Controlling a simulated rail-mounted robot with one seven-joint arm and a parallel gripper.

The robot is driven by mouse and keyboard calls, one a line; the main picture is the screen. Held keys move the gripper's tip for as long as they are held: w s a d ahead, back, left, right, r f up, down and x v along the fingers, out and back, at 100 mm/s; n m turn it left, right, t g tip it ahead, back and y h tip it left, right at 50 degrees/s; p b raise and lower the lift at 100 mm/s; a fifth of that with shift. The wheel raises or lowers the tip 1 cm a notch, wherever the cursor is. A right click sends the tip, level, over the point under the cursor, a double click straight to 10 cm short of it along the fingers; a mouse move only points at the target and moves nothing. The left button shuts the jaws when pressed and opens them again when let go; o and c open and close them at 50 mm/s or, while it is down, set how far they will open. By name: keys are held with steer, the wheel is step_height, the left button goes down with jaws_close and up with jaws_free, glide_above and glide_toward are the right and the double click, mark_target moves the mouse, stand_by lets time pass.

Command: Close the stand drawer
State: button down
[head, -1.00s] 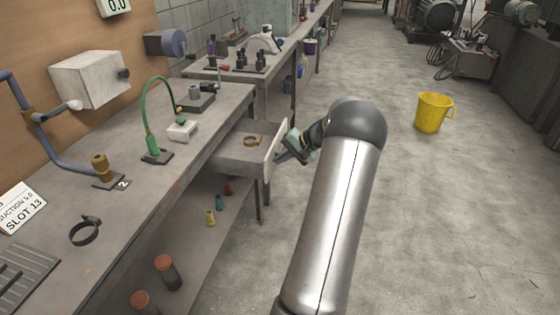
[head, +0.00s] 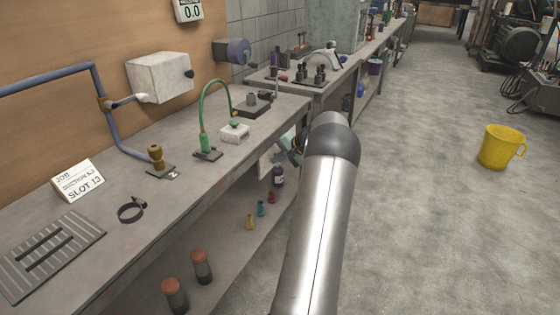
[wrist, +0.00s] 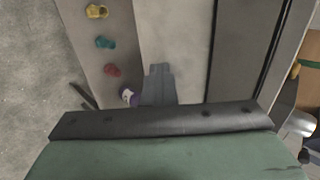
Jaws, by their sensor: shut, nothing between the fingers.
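The stand drawer's pale front panel (head: 266,164) is under the bench's right edge, close against it. No drawer interior shows in the head view, and any small remaining gap is hidden by my arm. In the wrist view, the pale front (wrist: 176,40) fills the upper middle. My gripper (wrist: 158,70) is shut and empty, with its fingers lying over the lower part of this panel. Whether they touch it I cannot tell. In the head view my gripper (head: 283,152) is partly hidden behind my arm, beside the drawer front.
The bench (head: 105,245) carries a green bent-neck lamp-like tool (head: 205,140), a black clamp ring (head: 131,210) and a slotted plate (head: 48,255). Small bottles stand on the lower shelf (head: 225,262). A yellow bucket (head: 500,147) stands on open floor to the right.

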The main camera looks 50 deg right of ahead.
steer(key=shift+w+a, duration=0.1)
steer(key=shift+w, duration=0.25)
steer(key=s+d+f+v, duration=0.1)
steer(key=s+f+v, duration=0.1)
steer(key=v, duration=1.1)
steer(key=w+a+r+n+g+p, duration=0.2)
steer(key=a+r, duration=0.1)
steer(key=a, duration=0.8)
steer(key=w+a+r+n+g+y+p, duration=0.1)
steer(key=w+a+r+n+g+p, duration=0.15)
steer(key=a, duration=0.85)
steer(key=w+a+r+n+g+p, duration=0.2)
steer(key=a+n, duration=0.1)
steer(key=a, duration=0.9)
steer(key=s+a+r+n+g+h+p, duration=0.15)
steer(key=s+a, duration=0.25)
steer(key=a, duration=0.4)
steer(key=s+a+r+n+y+p, duration=0.1)
steer(key=s+a+r+n+p, duration=0.2)
steer(key=a, duration=0.6)
steer(key=s+a+f+n+h+p, duration=0.1)
steer(key=s+a+n, duration=0.3)
steer(key=s, duration=0.6)
steer(key=a+h+p, duration=0.1)
steer(key=a, duration=0.1)
steer(key=shift+s+a+g, duration=0.25)
steer(key=shift+g, duration=0.15)
